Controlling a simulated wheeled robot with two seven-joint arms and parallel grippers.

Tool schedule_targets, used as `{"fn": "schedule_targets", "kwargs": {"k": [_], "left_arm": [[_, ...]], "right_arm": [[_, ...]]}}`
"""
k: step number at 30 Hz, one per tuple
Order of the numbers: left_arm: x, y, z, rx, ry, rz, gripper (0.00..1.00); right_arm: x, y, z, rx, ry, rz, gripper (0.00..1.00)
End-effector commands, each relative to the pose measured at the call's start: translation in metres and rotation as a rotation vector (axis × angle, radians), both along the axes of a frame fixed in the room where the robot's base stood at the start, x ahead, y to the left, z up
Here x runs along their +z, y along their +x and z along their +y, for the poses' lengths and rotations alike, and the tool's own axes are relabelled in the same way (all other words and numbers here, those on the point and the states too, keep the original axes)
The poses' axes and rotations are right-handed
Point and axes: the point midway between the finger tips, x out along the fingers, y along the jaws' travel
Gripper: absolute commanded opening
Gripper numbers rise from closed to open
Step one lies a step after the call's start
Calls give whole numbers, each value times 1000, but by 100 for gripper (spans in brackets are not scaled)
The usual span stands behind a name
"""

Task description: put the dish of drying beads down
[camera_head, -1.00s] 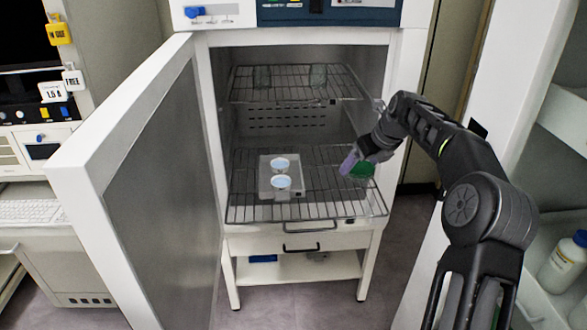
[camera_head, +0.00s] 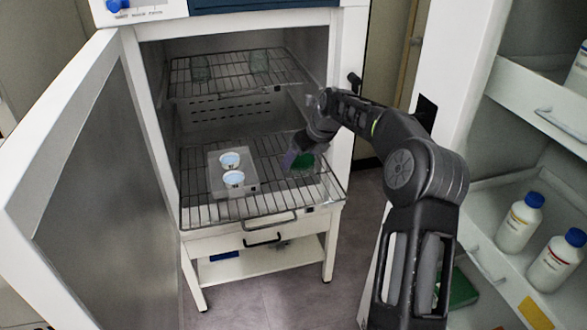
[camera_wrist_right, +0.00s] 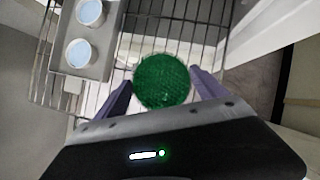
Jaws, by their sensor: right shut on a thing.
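The dish of drying beads (camera_wrist_right: 162,82) is round and filled with green beads. In the head view it shows as a green patch (camera_head: 304,161) at the right part of the lower wire shelf (camera_head: 262,204). My right gripper (camera_head: 291,160) is shut on the dish, with a purple finger on each side of it in the right wrist view (camera_wrist_right: 160,90). The dish is over the shelf's wires; I cannot tell whether it touches them. My left gripper is not in view.
A grey tray (camera_head: 240,188) with two white cups of pale blue content stands on the same shelf, left of the dish. The upper shelf (camera_head: 235,78) holds two glass vessels. The open door (camera_head: 85,150) stands at left. Bottles (camera_head: 520,222) stand on shelving at right.

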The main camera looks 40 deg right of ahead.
Motion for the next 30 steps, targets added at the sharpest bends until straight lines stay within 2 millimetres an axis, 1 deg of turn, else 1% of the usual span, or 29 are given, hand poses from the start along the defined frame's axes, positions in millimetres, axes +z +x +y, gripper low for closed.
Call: {"fn": "schedule_targets", "kwargs": {"k": [1,3,11,13,21,30], "left_arm": [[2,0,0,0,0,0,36],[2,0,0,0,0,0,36],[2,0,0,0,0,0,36],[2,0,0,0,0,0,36],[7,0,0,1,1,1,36],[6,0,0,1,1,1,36]], "right_arm": [[-6,0,-1,-1,0,1,39],[-10,0,-1,-1,-2,-1,39],[-11,1,0,-1,-2,-2,39],[-14,0,0,0,-1,-1,39],[-46,0,0,0,1,0,39],[-49,1,0,0,-1,-2,39]]}}
